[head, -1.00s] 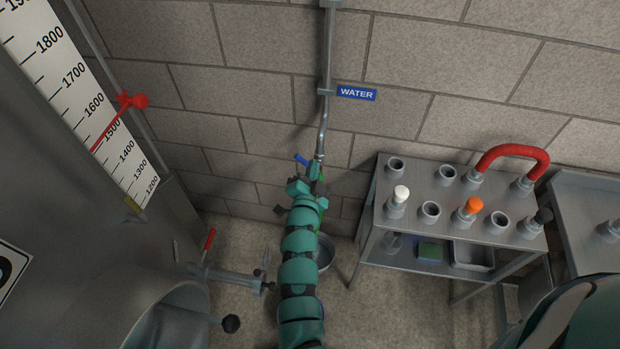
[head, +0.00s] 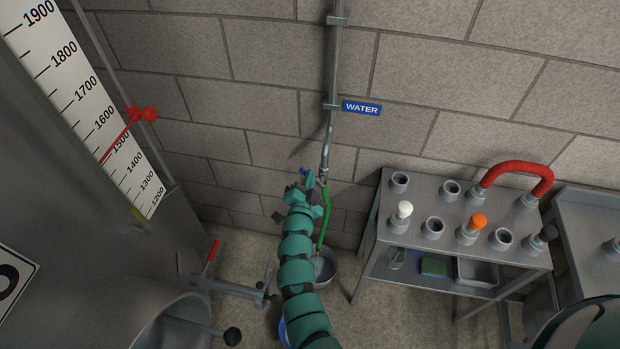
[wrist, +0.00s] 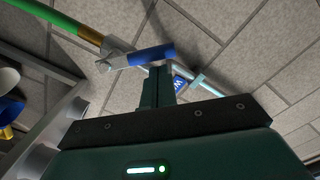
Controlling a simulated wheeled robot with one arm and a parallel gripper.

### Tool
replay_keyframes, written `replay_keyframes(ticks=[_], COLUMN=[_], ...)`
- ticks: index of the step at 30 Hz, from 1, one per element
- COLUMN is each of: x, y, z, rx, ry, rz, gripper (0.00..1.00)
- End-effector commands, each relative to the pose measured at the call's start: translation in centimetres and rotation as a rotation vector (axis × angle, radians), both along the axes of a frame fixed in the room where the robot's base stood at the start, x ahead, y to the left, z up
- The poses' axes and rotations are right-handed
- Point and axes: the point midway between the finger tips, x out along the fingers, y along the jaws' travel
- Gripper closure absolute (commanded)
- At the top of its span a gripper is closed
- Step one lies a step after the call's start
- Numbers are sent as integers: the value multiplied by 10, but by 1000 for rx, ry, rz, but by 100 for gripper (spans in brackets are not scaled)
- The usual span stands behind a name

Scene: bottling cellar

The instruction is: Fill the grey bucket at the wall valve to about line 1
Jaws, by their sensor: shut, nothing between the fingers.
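The wall valve (wrist: 114,55) is a metal fitting at the foot of the water pipe, with a blue lever (wrist: 152,55). In the head view the lever (head: 303,172) is mostly hidden by my gripper (head: 306,184). In the wrist view my gripper (wrist: 160,80) is shut and empty, its fingertips right at the lever; I cannot tell whether they touch it. A green hose (head: 326,216) hangs from the valve to the grey bucket (head: 328,279) on the floor. My arm covers the bucket's left side. Its level lines and water level are not readable.
A blue WATER sign (head: 361,108) is beside the pipe (head: 333,60). A steel tank (head: 60,210) with a red-handled outlet (head: 212,252) stands left. A metal rack (head: 385,232) with capped sockets and a red hose (head: 517,174) stands right. A blue object (head: 283,331) shows partly behind my arm.

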Motion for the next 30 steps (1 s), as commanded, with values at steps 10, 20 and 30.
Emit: replay_keyframes(ticks=[10,20,30], x=[1,1,3], y=[3,7,16], z=[-1,-3,-5], rx=[-54,-104,-249], ry=[11,22,51], rz=[0,3,3], gripper=[100,100,100])
